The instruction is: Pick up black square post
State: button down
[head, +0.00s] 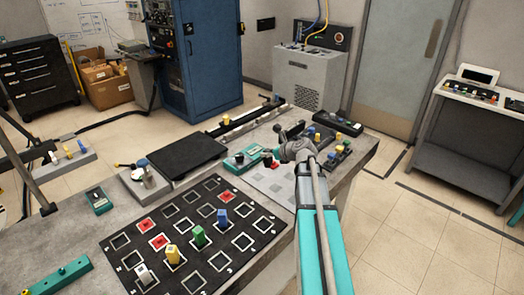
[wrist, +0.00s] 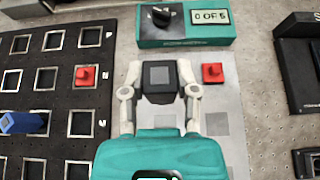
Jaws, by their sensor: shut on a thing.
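A black square post (wrist: 159,78) with a grey square top is between the fingertips of my gripper (wrist: 159,88) in the wrist view. My gripper is shut on it, one finger on each side. In the head view my gripper (head: 292,150) is over the light grey pad on the bench; I cannot clearly make out the post there. The post's lower part is hidden, so I cannot tell whether it touches the pad.
A teal box with a black knob (wrist: 185,24) reading "0 OF 5" stands just beyond. Red posts (wrist: 87,75) (wrist: 212,72) stand on either side. The black board (head: 130,222) of square outlines holds blue (head: 222,217), green (head: 199,236), yellow (head: 173,254) and white (head: 144,274) posts.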

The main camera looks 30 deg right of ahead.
jog(key=p+v, duration=0.2)
jog(key=v, duration=0.7)
jog(key=shift+s+f+p, duration=0.2)
jog(key=shift+f+p, duration=0.2)
jog(key=shift+f, duration=0.05)
